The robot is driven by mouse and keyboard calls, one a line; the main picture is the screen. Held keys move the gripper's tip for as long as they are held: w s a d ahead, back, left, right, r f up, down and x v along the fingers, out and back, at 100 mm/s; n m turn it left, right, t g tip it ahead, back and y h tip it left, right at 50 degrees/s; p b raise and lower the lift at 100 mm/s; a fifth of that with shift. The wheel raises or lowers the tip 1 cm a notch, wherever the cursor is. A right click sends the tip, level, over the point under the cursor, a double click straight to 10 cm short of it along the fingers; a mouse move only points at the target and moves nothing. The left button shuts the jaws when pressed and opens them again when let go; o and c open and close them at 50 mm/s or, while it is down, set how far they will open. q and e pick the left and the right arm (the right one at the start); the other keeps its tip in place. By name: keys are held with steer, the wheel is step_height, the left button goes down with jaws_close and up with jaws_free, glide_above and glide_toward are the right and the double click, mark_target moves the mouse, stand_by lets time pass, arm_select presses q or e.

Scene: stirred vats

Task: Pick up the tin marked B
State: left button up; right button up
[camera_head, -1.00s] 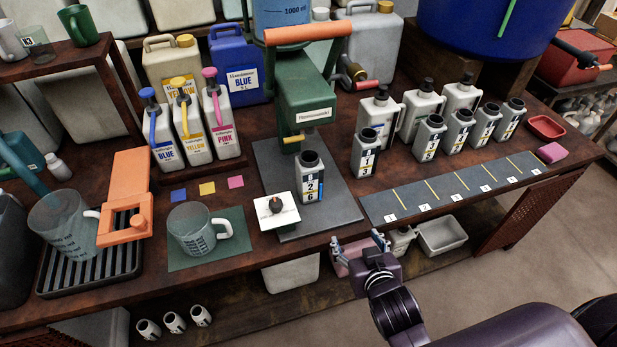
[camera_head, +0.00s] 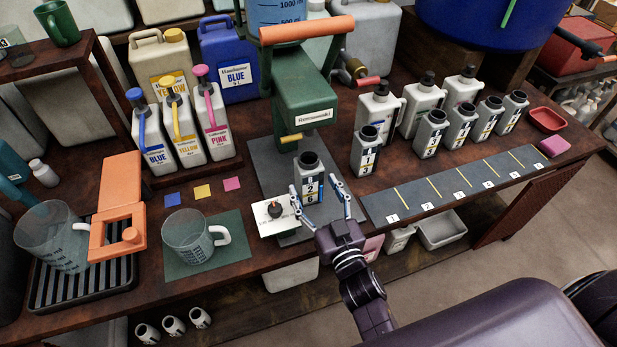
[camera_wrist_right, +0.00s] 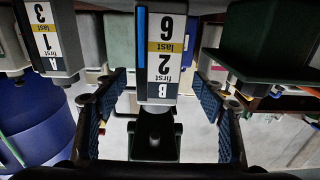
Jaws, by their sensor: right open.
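The tin marked B (camera_head: 310,172) is a grey open-necked can with a label reading 2 and 6. It stands upright on the dark mat under the green press. In the right wrist view the same tin (camera_wrist_right: 162,50) appears upside down, with its B readable. My right gripper (camera_head: 319,189) is open, its two blue-padded fingers reaching to either side of the tin's lower front. In the right wrist view the open fingers (camera_wrist_right: 157,80) flank the tin with gaps on both sides. My left gripper is not in view.
The green press (camera_head: 303,100) with an orange handle stands just behind the tin. A white card with a dark knob (camera_head: 275,212) lies close to its left. Another tin (camera_head: 369,150), marked A in the wrist view, stands to the right. A numbered strip (camera_head: 445,189) is bare.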

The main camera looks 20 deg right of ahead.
mark_target(313, 182)
steer(key=w, duration=0.2)
steer(key=w+p, duration=0.1)
steer(key=w, duration=0.1)
steer(key=shift+r, duration=0.25)
steer(key=shift+w+f, duration=0.1)
steer(key=shift+w, duration=0.45)
steer(key=c, duration=1.4)
steer(key=shift+c, duration=1.1)
steer(key=shift+r, duration=0.2)
